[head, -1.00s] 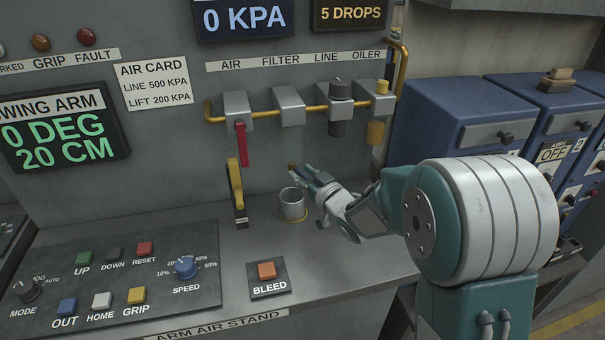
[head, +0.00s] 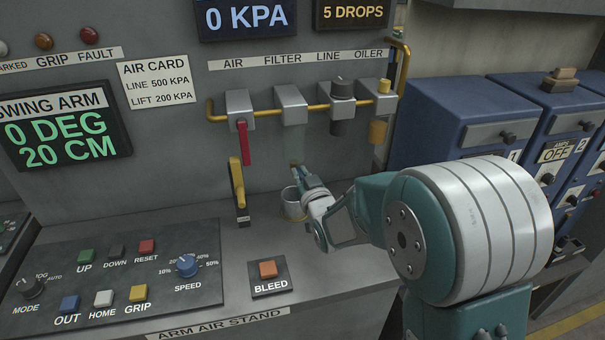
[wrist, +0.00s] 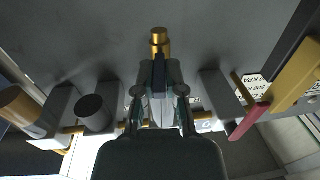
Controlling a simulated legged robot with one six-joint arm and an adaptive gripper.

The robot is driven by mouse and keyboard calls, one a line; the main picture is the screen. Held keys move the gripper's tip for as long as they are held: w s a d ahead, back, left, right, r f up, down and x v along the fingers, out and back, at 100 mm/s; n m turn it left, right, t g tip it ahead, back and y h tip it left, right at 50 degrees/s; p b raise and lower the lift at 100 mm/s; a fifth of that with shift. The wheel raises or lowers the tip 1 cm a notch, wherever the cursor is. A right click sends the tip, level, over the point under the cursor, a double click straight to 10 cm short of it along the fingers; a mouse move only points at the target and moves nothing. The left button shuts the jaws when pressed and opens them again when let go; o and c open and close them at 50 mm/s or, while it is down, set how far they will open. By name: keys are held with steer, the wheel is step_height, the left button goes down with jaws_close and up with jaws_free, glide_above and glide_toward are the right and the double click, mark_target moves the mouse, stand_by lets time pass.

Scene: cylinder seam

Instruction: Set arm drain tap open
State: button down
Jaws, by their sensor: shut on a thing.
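The drain tap is a small brass fitting (wrist: 160,38) with a dark piece below it, at the top middle of the wrist view. My gripper (wrist: 160,85) is shut on the tap at that dark piece. In the head view my gripper (head: 299,174) points up beneath the filter block (head: 291,104) on the brass air line and hides most of the tap. The tap's handle angle cannot be read clearly.
A metal cup (head: 293,203) stands on the bench just below and behind my gripper. A red lever (head: 245,142) and a yellow lever (head: 237,185) are to the left. The bleed button (head: 267,269) is in front.

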steer(key=shift+a+r+m+t+h, duration=0.15)
steer(key=shift+a+m+t+h, duration=0.2)
steer(key=shift+m+h, duration=0.4)
steer(key=shift+h, duration=0.35)
steer(key=c, duration=0.7)
jaws_free()
steer(key=shift+s, duration=0.1)
steer(key=shift+s, duration=0.1)
steer(key=v, duration=1.1)
steer(key=shift+s+d+f, duration=0.1)
steer(key=shift+s+f, duration=0.15)
steer(key=shift+s, duration=0.1)
